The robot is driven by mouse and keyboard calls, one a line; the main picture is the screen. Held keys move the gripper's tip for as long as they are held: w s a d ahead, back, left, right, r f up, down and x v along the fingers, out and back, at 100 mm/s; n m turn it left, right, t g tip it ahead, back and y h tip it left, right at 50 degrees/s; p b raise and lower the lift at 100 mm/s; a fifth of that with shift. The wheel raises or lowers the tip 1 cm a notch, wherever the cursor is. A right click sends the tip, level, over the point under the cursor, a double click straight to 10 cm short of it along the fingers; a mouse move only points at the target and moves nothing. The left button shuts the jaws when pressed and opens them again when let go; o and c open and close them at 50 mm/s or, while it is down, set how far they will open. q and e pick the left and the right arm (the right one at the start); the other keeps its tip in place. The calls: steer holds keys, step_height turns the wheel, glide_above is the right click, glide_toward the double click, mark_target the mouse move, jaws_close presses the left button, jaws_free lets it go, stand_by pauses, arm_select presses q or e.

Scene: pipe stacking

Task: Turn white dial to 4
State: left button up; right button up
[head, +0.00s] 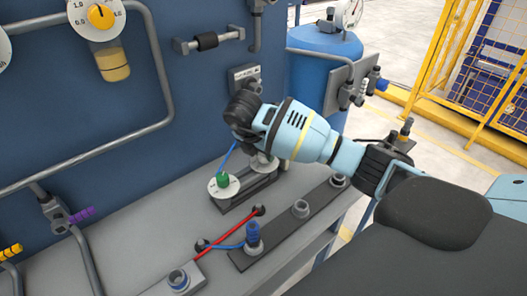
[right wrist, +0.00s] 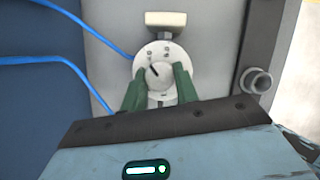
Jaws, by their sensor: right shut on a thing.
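The white dial (right wrist: 157,72) shows in the right wrist view as a round knob on a white disc. A short black mark on the knob points to the upper left; the numbers are too small to read. My right gripper (right wrist: 158,88) is shut on it, with one green finger on each side. In the head view my right arm reaches in from the right, and its dark wrist hides part of the bench by the blue wall. A white disc with a green part on it (head: 222,181) shows below the wrist. My left gripper is not in view.
A dark strip with round posts (head: 300,208) lies on the grey bench, with red and blue cables in front. Pipes and a gauge (head: 99,15) are on the blue wall. A blue tank (head: 322,55) stands behind. Blue cables pass left of the dial in the right wrist view.

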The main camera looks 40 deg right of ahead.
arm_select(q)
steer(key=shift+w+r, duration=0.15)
arm_select(e)
steer(key=o, duration=1)
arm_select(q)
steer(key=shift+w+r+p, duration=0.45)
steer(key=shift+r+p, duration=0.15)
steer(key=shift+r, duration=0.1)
arm_select(e)
steer(key=v, duration=0.8)
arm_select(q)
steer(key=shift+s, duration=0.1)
arm_select(e)
steer(key=shift+f, duration=0.15)
